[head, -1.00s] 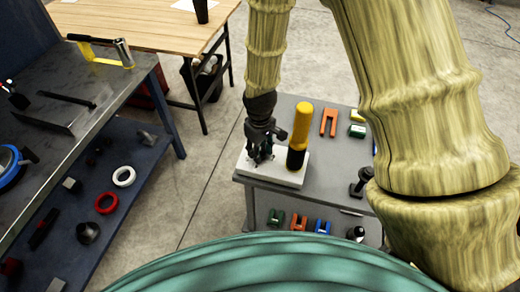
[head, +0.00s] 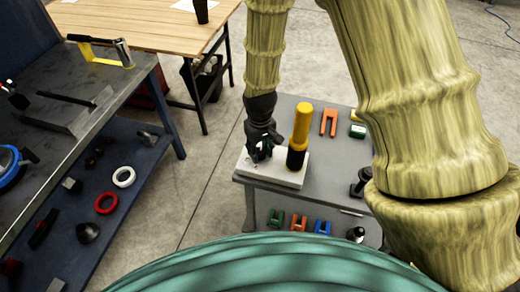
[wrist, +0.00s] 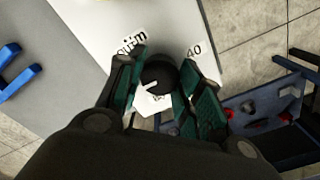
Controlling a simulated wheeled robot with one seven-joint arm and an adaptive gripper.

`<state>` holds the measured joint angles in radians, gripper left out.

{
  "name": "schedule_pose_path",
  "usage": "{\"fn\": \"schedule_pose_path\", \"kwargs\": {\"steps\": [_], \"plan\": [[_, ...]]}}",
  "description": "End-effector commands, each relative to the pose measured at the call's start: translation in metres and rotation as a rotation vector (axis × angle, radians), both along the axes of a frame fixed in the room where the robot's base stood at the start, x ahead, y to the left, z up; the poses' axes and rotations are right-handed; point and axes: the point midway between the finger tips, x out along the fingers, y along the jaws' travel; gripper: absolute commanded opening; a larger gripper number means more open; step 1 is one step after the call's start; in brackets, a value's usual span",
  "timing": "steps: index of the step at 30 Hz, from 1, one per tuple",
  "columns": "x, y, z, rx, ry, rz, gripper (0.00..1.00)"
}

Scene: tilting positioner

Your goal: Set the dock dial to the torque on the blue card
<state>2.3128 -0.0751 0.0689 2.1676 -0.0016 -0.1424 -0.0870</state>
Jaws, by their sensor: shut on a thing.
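The dock is a pale grey block (head: 290,180) on a grey cart, with a yellow tool with a black base (head: 301,135) standing upright on its right part. My gripper (head: 262,152) points down over the dock's left part. In the wrist view, my gripper's green-padded fingers (wrist: 166,88) are closed around a round black dial knob (wrist: 157,76) with a white pointer line. Printing including "40" (wrist: 194,49) and what looks like "N-m" shows on the dock face (wrist: 180,20). Other dial marks are hidden by the fingers. I cannot make out a blue card.
The grey cart (head: 340,165) also carries an orange fork-shaped part (head: 329,122), green and yellow blocks and a black part, with coloured parts on its lower shelf. A blue workbench (head: 110,105) stands left, a wooden table (head: 150,30) behind.

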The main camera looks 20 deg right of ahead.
Motion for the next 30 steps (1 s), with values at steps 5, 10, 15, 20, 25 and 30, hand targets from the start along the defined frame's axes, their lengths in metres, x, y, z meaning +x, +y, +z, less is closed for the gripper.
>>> {"fn": "schedule_pose_path", "kwargs": {"steps": [5, 10, 15, 20, 25, 30], "plan": [[0.0, 0.0, 0.0, 0.0, 0.001, 0.0, 0.58], [0.0, 0.0, 0.0, 0.0, 0.0, 0.0, 0.58], [0.0, 0.0, 0.001, 0.0, 0.0, 0.001, 0.58], [0.001, 0.0, 0.012, 0.0, -0.002, 0.0, 0.58], [0.0, 0.0, 0.033, 0.0, -0.002, 0.0, 0.58], [0.001, 0.0, 0.057, 0.0, -0.002, 0.0, 0.58]]}}
